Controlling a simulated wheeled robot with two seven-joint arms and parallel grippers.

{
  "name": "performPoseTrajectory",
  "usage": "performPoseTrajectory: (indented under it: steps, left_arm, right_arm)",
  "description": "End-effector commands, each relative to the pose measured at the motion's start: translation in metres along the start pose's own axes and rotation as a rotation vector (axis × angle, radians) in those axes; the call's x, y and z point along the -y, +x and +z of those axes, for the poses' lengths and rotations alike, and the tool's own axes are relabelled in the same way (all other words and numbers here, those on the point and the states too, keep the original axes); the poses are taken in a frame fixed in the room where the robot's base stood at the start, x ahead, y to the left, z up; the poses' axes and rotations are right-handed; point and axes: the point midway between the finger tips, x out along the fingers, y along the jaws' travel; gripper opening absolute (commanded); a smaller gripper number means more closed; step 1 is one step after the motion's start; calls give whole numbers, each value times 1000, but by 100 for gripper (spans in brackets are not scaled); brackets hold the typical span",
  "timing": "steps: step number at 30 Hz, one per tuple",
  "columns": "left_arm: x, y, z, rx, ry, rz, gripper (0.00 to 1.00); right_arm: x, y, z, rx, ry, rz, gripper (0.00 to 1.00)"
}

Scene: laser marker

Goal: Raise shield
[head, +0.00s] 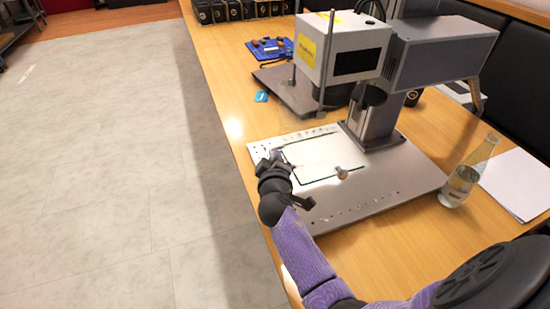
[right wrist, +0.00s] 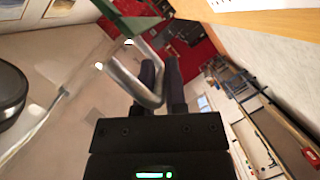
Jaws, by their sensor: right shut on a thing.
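The laser marker stands on the table, with a white head box (head: 342,52), a grey arm and a metal base plate (head: 395,190). My right gripper (head: 275,160) is at the base plate's left edge. In the right wrist view its dark fingers (right wrist: 160,70) are shut on a bent metal bar (right wrist: 128,82), which looks like the shield's handle. The shield panel itself does not show clearly; a dark-outlined pale rectangle (head: 315,158) lies at the plate's middle, and I cannot tell if it is part of the shield. My left gripper is out of view.
A glass bottle (head: 466,175) stands right of the base plate, beside white paper (head: 520,183). A blue tray (head: 270,48) and several dark boxes (head: 235,10) are farther back. Open floor (head: 100,160) lies to the left of the table.

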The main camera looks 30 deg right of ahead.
Motion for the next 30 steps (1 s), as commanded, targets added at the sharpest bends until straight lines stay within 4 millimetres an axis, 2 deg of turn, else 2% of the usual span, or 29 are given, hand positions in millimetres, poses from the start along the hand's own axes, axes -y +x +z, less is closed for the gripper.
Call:
performPoseTrajectory:
  steps: [16, 30]
  left_arm:
    - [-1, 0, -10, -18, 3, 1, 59]
    - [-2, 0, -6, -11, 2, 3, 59]
  right_arm:
    - [1, 0, 0, 1, 0, -1, 0]
    - [1, 0, 0, 1, 0, -2, 0]
